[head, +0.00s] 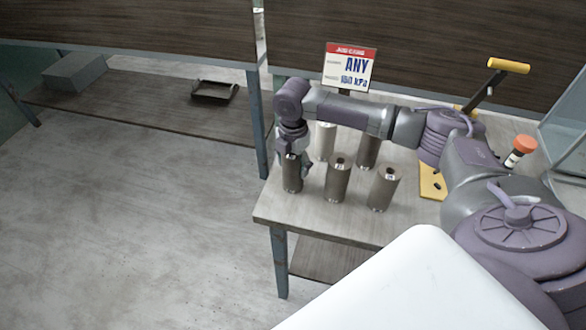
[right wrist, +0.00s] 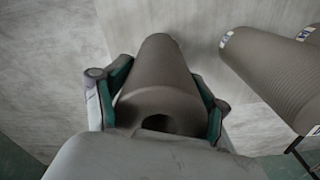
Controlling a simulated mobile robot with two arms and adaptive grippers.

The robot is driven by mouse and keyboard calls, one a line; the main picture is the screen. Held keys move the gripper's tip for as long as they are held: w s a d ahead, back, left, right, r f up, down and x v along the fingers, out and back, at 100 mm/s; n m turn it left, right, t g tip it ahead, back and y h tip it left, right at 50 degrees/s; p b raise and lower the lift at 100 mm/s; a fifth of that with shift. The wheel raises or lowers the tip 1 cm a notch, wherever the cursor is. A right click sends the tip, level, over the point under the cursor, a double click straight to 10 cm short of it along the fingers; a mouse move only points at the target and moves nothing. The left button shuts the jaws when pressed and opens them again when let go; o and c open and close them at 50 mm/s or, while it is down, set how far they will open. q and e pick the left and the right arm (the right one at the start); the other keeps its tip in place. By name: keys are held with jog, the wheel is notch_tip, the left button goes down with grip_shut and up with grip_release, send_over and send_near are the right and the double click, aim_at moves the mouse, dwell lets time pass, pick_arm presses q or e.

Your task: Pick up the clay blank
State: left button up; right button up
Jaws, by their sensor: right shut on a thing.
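A clay blank (head: 292,174), a dark grey upright cylinder, is at the left end of the table's group of cylinders in the head view. My right gripper (head: 294,152) comes down over its top and is shut on it. In the right wrist view the same clay blank (right wrist: 160,85) lies between the green-padded fingers (right wrist: 160,100), one on each side, with a dark hole in its near end. Whether its base touches the table is not clear. My left gripper is in neither view.
More cylinders stand close by on the table (head: 275,208): one just right (head: 338,178), one front right (head: 384,188) and others behind. A sign (head: 349,68) stands at the back. A yellow-handled lever (head: 508,66) and a red button (head: 525,143) are at the right.

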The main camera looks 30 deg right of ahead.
notch_tip(320, 180, up, 10)
jog(key=shift+w+r+b, duration=0.1)
jog(key=shift+b, duration=0.7)
jog(key=shift+c, duration=0.2)
jog(key=s+a+m, duration=0.5)
jog(key=a+m, duration=0.2)
jog(key=m, duration=0.2)
jog(key=shift+s+f, duration=0.2)
jog(key=s+a+m, duration=0.2)
jog(key=m, duration=0.1)
jog(key=s+a+m, duration=0.1)
jog(key=s+m, duration=0.2)
jog(key=m, duration=0.1)
jog(key=s+a+m, duration=0.2)
jog(key=s+m, duration=0.1)
jog(key=shift+a+f+m, duration=0.15)
jog(key=shift+a+m, duration=0.15)
jog(key=shift+a, duration=0.05)
jog(key=shift+s+a+m, duration=0.35)
jog(key=shift+s+m, duration=0.45)
jog(key=shift+m, duration=0.2)
jog(key=shift+w, duration=0.1)
